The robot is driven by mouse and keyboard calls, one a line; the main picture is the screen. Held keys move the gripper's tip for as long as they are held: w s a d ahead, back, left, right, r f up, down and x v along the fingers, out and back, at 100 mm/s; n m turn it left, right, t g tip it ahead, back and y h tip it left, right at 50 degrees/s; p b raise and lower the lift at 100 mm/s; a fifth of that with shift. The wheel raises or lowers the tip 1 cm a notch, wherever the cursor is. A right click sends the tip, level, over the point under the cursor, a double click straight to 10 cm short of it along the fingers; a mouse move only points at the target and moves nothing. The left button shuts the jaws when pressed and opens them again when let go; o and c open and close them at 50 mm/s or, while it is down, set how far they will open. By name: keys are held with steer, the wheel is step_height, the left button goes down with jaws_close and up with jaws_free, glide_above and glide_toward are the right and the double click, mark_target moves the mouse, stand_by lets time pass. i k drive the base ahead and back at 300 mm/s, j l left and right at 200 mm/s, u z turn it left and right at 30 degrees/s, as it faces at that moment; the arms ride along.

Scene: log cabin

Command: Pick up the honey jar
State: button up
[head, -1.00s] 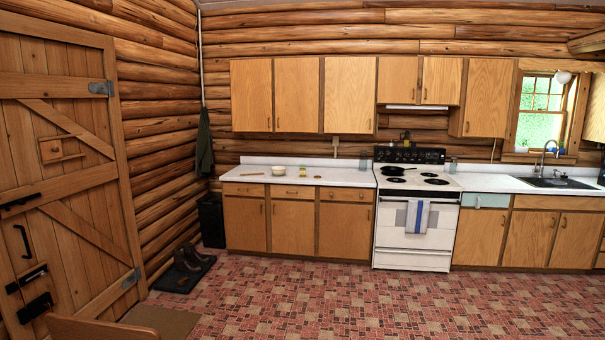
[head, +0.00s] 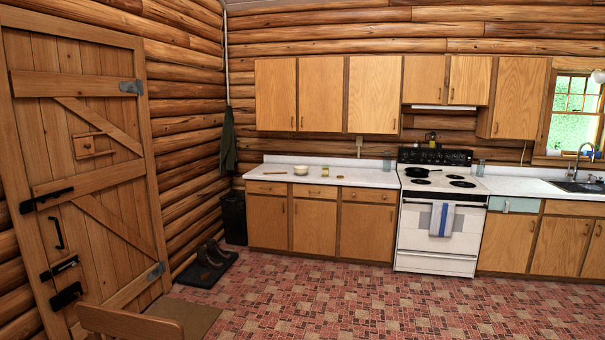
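A small yellowish jar (head: 325,171), which looks like the honey jar, stands on the white counter (head: 370,178) left of the stove. It is too small to read any label. A pale bowl (head: 300,170) stands just to its left. A light wooden rolling-pin-like item (head: 275,173) lies further left, and a small flat item lies to the right of the jar. My gripper is not in view.
A white stove (head: 438,240) with a black pan (head: 422,171) stands right of the counter. A wooden chair back (head: 130,322) is at the bottom left, near the plank door (head: 90,170). Boots on a dark mat (head: 207,270) lie by the wall. The tiled floor (head: 350,300) before the cabinets is clear.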

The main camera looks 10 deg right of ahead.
mark_target(325, 168)
steer(key=i+l+z, duration=0.3)
steer(key=i, duration=0.6)
steer(key=i+z, duration=0.3)
steer(key=i, duration=4.8)
steer(key=i+l+u, duration=0.15)
steer(key=i, duration=0.3)
steer(key=i+u, duration=0.15)
steer(key=i, duration=0.25)
steer(key=i+l+u, duration=0.2)
steer(key=i, duration=0.2)
